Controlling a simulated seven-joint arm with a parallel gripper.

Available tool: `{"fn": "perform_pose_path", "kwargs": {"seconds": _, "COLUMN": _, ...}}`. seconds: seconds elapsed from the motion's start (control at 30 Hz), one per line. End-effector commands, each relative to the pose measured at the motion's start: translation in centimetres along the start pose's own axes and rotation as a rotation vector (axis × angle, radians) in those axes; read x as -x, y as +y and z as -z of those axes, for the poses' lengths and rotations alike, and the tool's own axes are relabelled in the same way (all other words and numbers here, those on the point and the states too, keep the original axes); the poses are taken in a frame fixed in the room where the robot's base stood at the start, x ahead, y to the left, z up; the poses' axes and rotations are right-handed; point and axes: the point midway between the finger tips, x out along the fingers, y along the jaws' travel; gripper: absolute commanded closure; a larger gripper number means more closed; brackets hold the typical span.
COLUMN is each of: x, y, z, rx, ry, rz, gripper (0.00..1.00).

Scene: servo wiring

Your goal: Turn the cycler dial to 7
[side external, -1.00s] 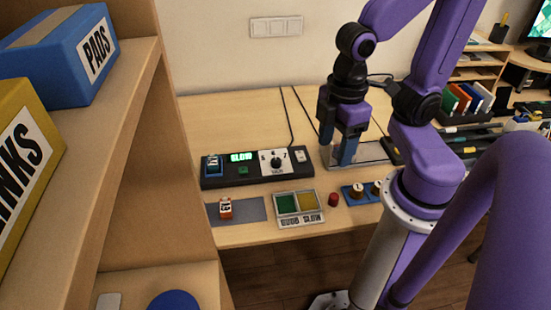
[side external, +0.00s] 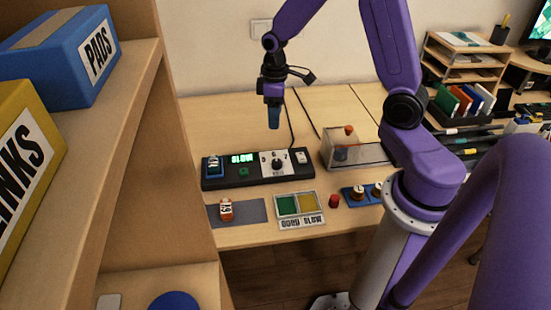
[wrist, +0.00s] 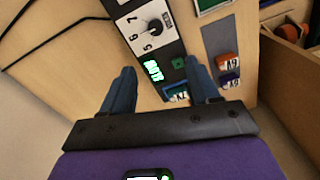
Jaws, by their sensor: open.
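The cycler is a long black box (side external: 256,177) on the table, with a lit green display (side external: 242,158) that seems to read SLOW. Its dial (side external: 277,163) is a black knob on a white plate; in the wrist view the dial (wrist: 155,26) has 5, 6 and 7 printed beside it. I cannot tell which number it points at. My gripper (side external: 273,128) is above and behind the cycler, pointing down, touching nothing. In the wrist view its two blue fingers (wrist: 160,80) are spread apart and empty, with the dial beyond them towards the top.
A clear box with a red knob (side external: 348,130) stands right of the cycler. A shelf (side external: 135,100) rises at left.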

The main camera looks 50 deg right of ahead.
Motion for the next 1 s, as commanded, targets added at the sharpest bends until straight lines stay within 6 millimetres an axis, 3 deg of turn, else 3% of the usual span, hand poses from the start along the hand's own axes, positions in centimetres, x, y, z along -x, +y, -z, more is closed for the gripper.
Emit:
{"fn": "perform_pose_path", "kwargs": {"seconds": 0.27, "x": -1.5, "y": 0.9, "z": -0.1, "rx": -0.015, "ry": -0.003, "rz": 0.002, "gripper": 0.40}}
{"fn": "perform_pose_path", "kwargs": {"seconds": 1.0, "x": -12.5, "y": 0.8, "z": -0.2, "rx": -0.015, "ry": -0.004, "rz": 0.002, "gripper": 0.40}}
